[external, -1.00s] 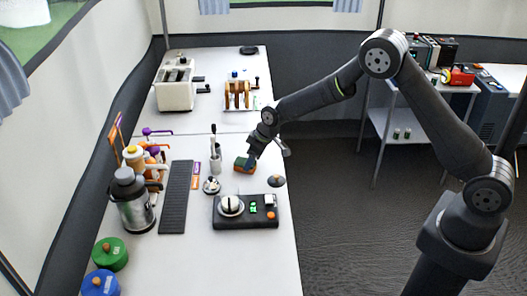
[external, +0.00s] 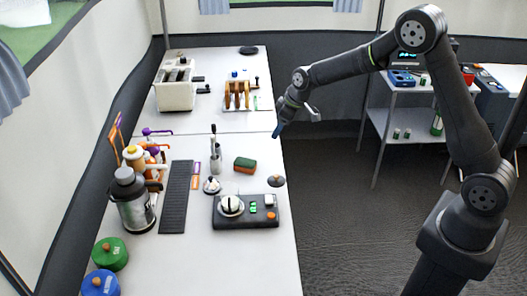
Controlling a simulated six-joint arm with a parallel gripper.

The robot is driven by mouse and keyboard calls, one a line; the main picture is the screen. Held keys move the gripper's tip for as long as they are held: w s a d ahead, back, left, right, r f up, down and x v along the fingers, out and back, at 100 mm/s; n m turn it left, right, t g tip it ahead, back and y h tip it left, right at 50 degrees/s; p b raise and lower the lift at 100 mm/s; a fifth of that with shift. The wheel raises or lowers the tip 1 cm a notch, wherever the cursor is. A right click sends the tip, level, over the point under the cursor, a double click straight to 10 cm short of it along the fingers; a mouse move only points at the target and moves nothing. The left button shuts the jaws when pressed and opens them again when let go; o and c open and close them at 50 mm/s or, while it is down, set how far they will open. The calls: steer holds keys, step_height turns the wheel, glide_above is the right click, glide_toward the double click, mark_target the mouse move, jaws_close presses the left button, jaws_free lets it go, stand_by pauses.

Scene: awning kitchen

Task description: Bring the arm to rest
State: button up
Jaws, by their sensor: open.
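My gripper (external: 278,131) hangs over the right edge of the white counter (external: 225,255), pointing down, open with nothing seen between its fingers. Only its blue fingertip shows clearly at this angle. My arm reaches in from the right, with its elbow raised high. A green and orange sponge (external: 245,165) lies on the counter, below and to the left of the gripper, apart from it.
A dark device (external: 246,222) with a round plate and a small dark knob (external: 276,181) sit near the counter's right edge. A flask (external: 133,200), a dark mat (external: 175,197) and canisters stand left. A toaster (external: 175,87) is further back. A shelf cart (external: 400,125) stands behind my arm.

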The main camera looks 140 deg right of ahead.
steer(key=w+a+r+n, duration=0.1)
steer(key=w+a+r, duration=0.15)
steer(key=w, duration=0.95)
steer(key=w+a+r+n, duration=0.1)
steer(key=w+a, duration=0.3)
steer(key=w, duration=0.8)
steer(key=w+a+f+n, duration=0.2)
steer(key=w+a, duration=0.7)
steer(key=w+a+f+n+t+y, duration=0.1)
steer(key=w+a+f, duration=0.2)
steer(key=w+a, duration=0.6)
steer(key=shift+n+t, duration=0.3)
steer(key=shift+n, duration=0.1)
